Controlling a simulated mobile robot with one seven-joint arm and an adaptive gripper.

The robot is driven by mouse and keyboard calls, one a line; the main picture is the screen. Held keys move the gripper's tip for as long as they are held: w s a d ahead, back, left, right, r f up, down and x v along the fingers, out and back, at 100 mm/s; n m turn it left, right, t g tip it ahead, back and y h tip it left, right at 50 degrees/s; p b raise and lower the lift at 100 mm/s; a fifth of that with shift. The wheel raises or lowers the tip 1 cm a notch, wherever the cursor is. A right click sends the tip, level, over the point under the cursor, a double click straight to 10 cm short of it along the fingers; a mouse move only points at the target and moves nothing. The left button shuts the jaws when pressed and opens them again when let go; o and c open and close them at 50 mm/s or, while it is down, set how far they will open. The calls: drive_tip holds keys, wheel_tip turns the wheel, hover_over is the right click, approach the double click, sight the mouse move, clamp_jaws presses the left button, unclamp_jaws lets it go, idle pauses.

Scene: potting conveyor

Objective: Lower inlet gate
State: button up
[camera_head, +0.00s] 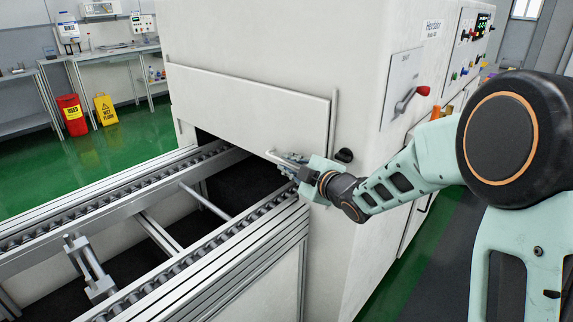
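The inlet gate (245,105) is a flat off-white panel on the front of the large machine. Its lower edge is above the dark inlet opening (235,165), so a gap shows between gate and conveyor. A light bar-shaped handle (272,156) sticks out near the gate's lower right corner. My gripper (290,164) is at this handle, close to or touching it. The fingers are small and partly covered by the gripper body, so I cannot tell whether they are closed around the handle.
The roller conveyor (215,226) runs from the front left into the opening, with metal side rails and a bracket (88,262) on it.

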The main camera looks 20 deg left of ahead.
drive_tip(key=shift+w+a+f, duration=0.1)
drive_tip(key=shift+w+a, duration=0.3)
drive_tip(key=shift+a, duration=0.1)
clamp_jaws()
